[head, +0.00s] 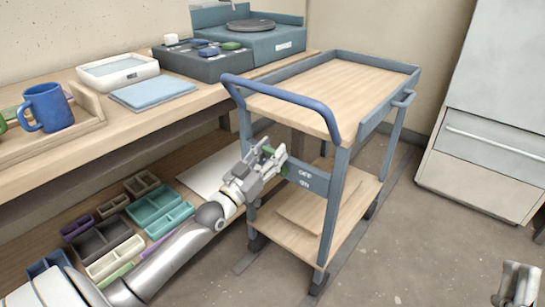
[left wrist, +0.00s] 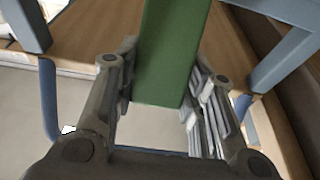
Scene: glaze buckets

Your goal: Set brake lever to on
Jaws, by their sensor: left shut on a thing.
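The brake lever is a green bar that shows best in the left wrist view (left wrist: 170,55), between the two fingers of my left gripper (left wrist: 160,100). In the head view my left gripper (head: 272,156) is at the near side of the blue-grey cart (head: 340,190), shut on the lever and covering most of it. A panel (head: 306,179) right of the gripper has white OFF above ON. Which mark the lever points to, I cannot tell. My right gripper (head: 518,284) is partly in view at the bottom right, away from the cart; its finger opening is unclear.
The cart's blue handle (head: 285,98) arches above my left gripper. Floor right of the cart is clear.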

